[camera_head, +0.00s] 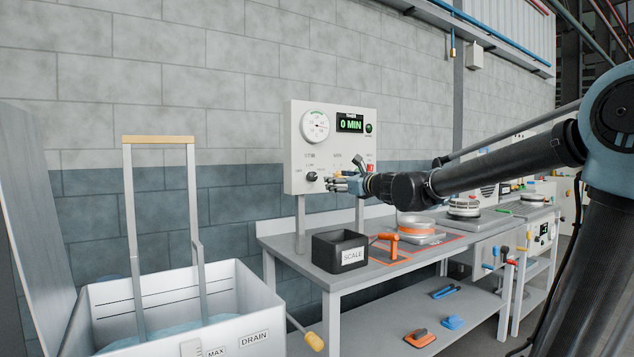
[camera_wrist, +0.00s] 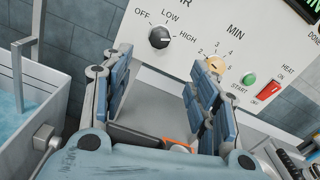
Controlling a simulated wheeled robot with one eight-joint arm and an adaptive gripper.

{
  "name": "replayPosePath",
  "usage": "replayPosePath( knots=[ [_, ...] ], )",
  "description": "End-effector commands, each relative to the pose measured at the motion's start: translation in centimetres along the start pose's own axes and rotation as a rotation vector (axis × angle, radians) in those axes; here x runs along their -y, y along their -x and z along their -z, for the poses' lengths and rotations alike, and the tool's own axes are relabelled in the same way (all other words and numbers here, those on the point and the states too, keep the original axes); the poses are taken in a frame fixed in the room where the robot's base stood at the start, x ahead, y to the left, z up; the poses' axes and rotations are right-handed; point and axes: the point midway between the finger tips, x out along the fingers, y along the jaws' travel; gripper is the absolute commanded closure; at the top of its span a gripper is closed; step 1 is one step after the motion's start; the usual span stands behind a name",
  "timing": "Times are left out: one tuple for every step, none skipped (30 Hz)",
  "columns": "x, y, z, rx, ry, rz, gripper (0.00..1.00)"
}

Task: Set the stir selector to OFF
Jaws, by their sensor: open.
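The stir selector is a black knob (camera_wrist: 159,37) on a pale control panel (camera_wrist: 225,30), with OFF, LOW and HIGH printed around it in the wrist view. Its white mark appears to point right, toward HIGH. In the head view the knob (camera_head: 311,176) is at the panel's lower left. My gripper (camera_wrist: 163,62) is open and empty, with one finger on each side below the knob in the wrist picture. In the head view my gripper (camera_head: 336,184) is just right of the knob, in front of the panel. Contact is not visible.
A MIN dial (camera_wrist: 217,64), green START button (camera_wrist: 249,80) and red HEAT switch (camera_wrist: 270,90) are right of the knob. Below stand a black SCALE box (camera_head: 325,255) and an orange-handled item (camera_head: 393,245) on the bench. A white DRAIN tank (camera_head: 250,305) is at left.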

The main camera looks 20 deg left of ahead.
Motion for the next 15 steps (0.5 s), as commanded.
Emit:
replayPosePath(
  knots=[
    [-0.1, -0.8, 0.0, 0.000, 0.000, -0.002, 0.46],
    [-0.1, -1.1, 0.0, 0.000, 0.001, -0.002, 0.46],
    [-0.1, -1.6, 0.0, 0.000, 0.001, -0.002, 0.46],
    [-0.1, -2.0, 0.0, 0.000, 0.001, -0.002, 0.46],
    [-0.1, -2.4, 0.0, 0.000, 0.001, -0.002, 0.46],
    [-0.1, -2.9, 0.0, 0.000, 0.002, -0.001, 0.46],
    [-0.1, -3.3, 0.0, 0.000, 0.002, -0.001, 0.46],
    [-0.1, -3.7, 0.0, 0.000, 0.002, -0.001, 0.46],
    [0.0, -4.2, 0.0, 0.000, 0.002, -0.001, 0.46],
    [0.0, -4.6, 0.0, 0.000, 0.002, -0.001, 0.46],
    [0.0, -5.0, 0.0, 0.000, 0.002, -0.001, 0.46],
    [0.0, -5.6, 0.0, 0.000, 0.002, -0.001, 0.46],
    [-0.1, -5.9, 0.0, 0.000, 0.002, -0.002, 0.46],
    [-0.1, -6.3, 0.0, 0.000, 0.002, -0.002, 0.46],
    [-0.1, -6.9, 0.0, 0.000, 0.003, -0.002, 0.46]
  ],
)
